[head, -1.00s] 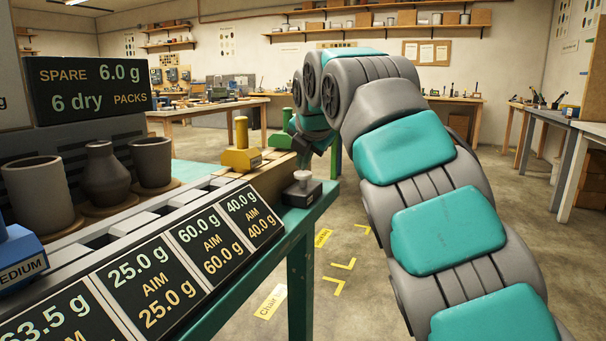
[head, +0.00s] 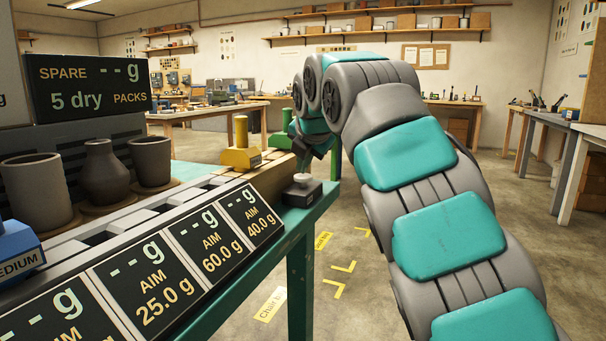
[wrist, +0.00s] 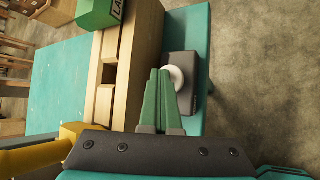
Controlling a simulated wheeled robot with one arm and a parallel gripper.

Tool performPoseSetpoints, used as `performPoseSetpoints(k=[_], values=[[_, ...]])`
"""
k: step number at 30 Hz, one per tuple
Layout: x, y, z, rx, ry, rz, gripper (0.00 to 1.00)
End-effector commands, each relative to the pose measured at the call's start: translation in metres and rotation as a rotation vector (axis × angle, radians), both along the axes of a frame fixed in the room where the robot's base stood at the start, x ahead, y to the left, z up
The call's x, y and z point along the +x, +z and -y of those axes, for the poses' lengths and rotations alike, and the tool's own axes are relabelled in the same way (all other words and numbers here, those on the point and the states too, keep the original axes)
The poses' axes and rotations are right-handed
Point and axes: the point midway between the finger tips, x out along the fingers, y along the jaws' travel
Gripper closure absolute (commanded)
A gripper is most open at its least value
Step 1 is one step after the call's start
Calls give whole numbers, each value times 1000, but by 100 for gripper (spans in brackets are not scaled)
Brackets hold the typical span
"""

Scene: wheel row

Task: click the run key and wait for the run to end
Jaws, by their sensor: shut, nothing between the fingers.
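The run key is a dark block with a pale round button (head: 303,181), at the near right corner of the teal bench (head: 310,208). My gripper (head: 303,166) is over the key, its closed fingertips at or just above the button; in the head view I cannot tell if they touch. In the wrist view the green fingers (wrist: 160,76) are together, with the pale button (wrist: 175,78) beside their tips. The spare display (head: 90,88) reads "-- g" and "5 dry packs". The row of aim displays (head: 213,240) shows "-- g" above aims of 25.0, 60.0 and 40.0 g.
A yellow weight-like block (head: 241,152) and a green one (head: 281,140) stand behind the key. Three grey pots stand at left, including a vase (head: 105,173). A blue block (head: 18,250) marked "MEDIUM" is at the left edge. Open floor (head: 345,245) lies right of the bench.

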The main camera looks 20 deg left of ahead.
Motion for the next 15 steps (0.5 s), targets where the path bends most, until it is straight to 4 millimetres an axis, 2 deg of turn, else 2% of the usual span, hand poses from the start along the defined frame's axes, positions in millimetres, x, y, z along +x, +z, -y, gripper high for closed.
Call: performPoseSetpoints(k=[15], values=[[0, 3, 0, -1, 1, -2, 100]])
